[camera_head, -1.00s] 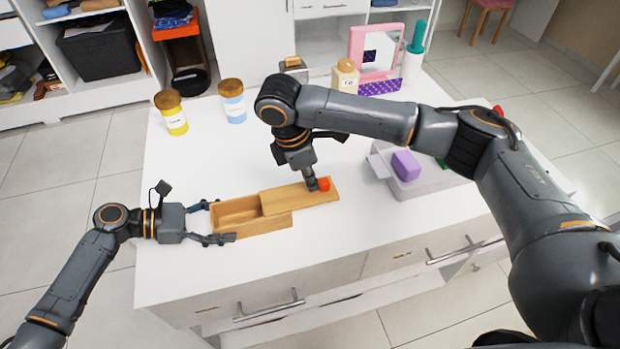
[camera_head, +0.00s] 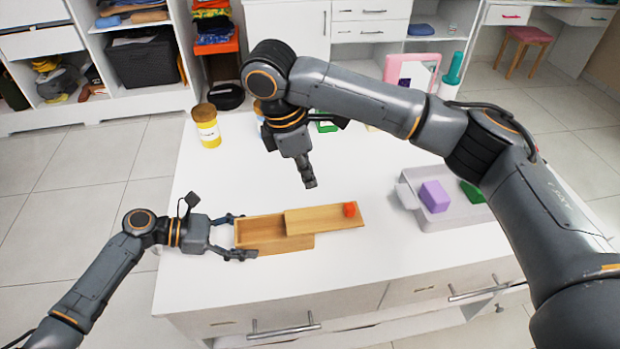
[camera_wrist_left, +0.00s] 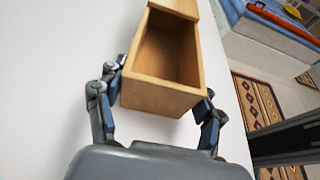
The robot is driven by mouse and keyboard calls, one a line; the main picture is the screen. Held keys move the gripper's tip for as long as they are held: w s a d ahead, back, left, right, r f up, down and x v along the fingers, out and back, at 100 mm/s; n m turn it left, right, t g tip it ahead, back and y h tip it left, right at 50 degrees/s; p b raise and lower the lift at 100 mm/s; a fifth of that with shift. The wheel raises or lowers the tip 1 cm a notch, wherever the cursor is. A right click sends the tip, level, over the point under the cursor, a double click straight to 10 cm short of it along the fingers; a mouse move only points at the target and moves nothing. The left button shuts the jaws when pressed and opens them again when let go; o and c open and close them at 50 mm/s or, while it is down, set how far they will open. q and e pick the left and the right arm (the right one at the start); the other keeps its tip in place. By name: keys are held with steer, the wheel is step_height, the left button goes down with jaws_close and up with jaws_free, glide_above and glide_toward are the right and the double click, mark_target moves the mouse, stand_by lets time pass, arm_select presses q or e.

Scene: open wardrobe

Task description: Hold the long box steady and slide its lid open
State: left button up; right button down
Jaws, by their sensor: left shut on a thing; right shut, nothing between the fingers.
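The long wooden box (camera_head: 268,249) lies on the white table, its left part uncovered and empty inside. Its lid (camera_head: 318,219) is slid far to the right and sticks out past the box's right end. A red knob (camera_head: 350,210) sits near the lid's right end. My left gripper (camera_head: 238,236) is shut on the box's left end, one finger on each side. In the left wrist view the box (camera_wrist_left: 160,93) shows between the fingers (camera_wrist_left: 161,112). My right gripper (camera_head: 310,185) is shut and empty above the table, behind the lid and apart from the knob.
A grey tray (camera_head: 452,222) with a purple block (camera_head: 434,196) and a green block (camera_head: 472,191) stands to the right. A yellow jar (camera_head: 207,126) stands at the back left. A pink-framed mirror (camera_head: 410,70) and a teal-topped bottle (camera_head: 451,76) stand at the back right. The front of the table is clear.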

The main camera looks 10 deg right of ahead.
arm_select(q)
steer(key=o, duration=1.1)
steer(key=shift+o, duration=0.6)
steer(key=shift+r+p+v, duration=0.25)
steer(key=shift+p+v, duration=0.45)
steer(key=shift+v, duration=0.8)
steer(key=shift+r+p+v, duration=0.15)
steer(key=shift+p+v, duration=0.35)
steer(key=shift+v, duration=0.8)
steer(key=shift+r+p+v, duration=0.1)
steer(key=shift+p+v, duration=0.35)
steer(key=shift+v, duration=0.85)
steer(key=shift+d, duration=0.1)
